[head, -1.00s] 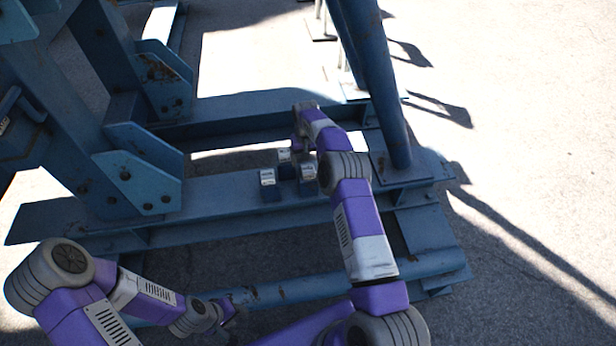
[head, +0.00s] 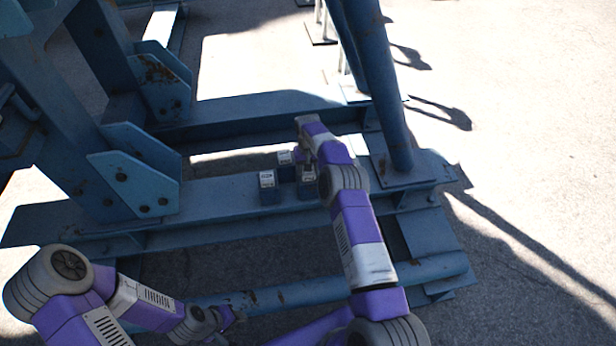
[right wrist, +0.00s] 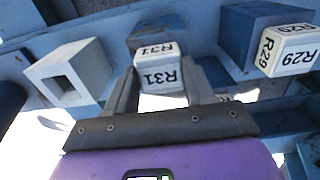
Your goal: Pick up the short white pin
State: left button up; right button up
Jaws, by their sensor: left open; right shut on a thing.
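A small white pin labelled R31 (right wrist: 160,72) sits between the fingers of my right gripper (right wrist: 170,92) in the right wrist view. The gripper is shut on it, with a finger on each side. A blue block stands right behind the pin; I cannot tell whether the pin is still inside it. Another white pin, labelled R29 (right wrist: 291,50), sits in a blue block to the right. In the head view, my right gripper (head: 308,160) is over the rightmost small block and partly hides it. My left gripper (head: 232,314) is low at the bottom, away from the blocks, and open.
A pale block with an empty square hole (right wrist: 68,78) is left of the gripper in the right wrist view. The small blocks stand on a blue steel beam (head: 225,196). A thick blue post (head: 388,110) rises close to the right of my right arm.

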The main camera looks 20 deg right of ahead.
grip_shut()
jog(key=shift+r, duration=0.1)
notch_tip(320, 180, up, 10)
jog(key=p, duration=0.3)
dwell(0.4)
jog(key=shift+r+p, duration=0.75)
jog(key=shift+p, duration=0.1)
